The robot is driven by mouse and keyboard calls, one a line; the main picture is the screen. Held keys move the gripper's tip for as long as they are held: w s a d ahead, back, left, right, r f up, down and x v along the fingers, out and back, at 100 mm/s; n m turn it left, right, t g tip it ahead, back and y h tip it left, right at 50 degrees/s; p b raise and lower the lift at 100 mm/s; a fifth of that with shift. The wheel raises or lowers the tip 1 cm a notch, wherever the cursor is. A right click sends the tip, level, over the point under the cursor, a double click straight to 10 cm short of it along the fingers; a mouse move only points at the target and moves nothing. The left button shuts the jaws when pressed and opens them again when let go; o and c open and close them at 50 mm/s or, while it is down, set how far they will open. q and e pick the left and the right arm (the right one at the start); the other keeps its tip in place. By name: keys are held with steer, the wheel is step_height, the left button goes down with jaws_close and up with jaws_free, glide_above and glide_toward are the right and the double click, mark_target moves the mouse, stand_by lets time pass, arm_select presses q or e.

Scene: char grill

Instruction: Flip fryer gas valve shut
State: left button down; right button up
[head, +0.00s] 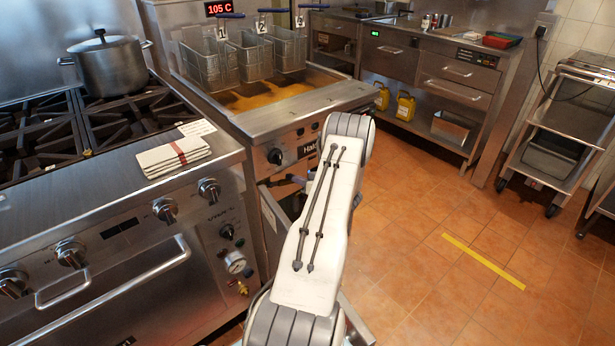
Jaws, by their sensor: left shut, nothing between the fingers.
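The fryer (290,118) stands at the centre, with oil in its vat and a dark control knob (275,156) on its front. Below the knob, its front cabinet looks open, with a metal panel (268,222) at its left. My left arm rises from the bottom centre and covers much of this opening. My left gripper (294,181) shows only as small dark parts beside the white arm link, at the cabinet opening; it is shut and empty. I cannot make out the gas valve; it may be behind my arm. My right gripper is not in view.
A range with knobs, an oven handle (120,275), a pot (108,65) and a folded towel (173,156) is at left. Fryer baskets (250,55) hang over the vat. A wheeled cart (565,130) stands at right. The tiled floor between is clear.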

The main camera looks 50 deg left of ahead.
arm_select(q)
steer(key=shift+f+m+g, duration=0.4)
steer(key=shift+f+m, duration=0.4)
steer(key=shift+f, duration=0.05)
steer(key=s+f+m+g+y+b, duration=0.1)
steer(key=s+f+m+b, duration=0.3)
steer(key=m, duration=0.5)
steer(key=shift+s+f+g+y, duration=0.35)
steer(key=shift+f+g, duration=0.25)
steer(key=shift+f, duration=0.3)
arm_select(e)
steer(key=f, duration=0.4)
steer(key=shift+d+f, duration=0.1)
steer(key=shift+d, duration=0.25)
arm_select(q)
steer(key=shift+d, duration=0.1)
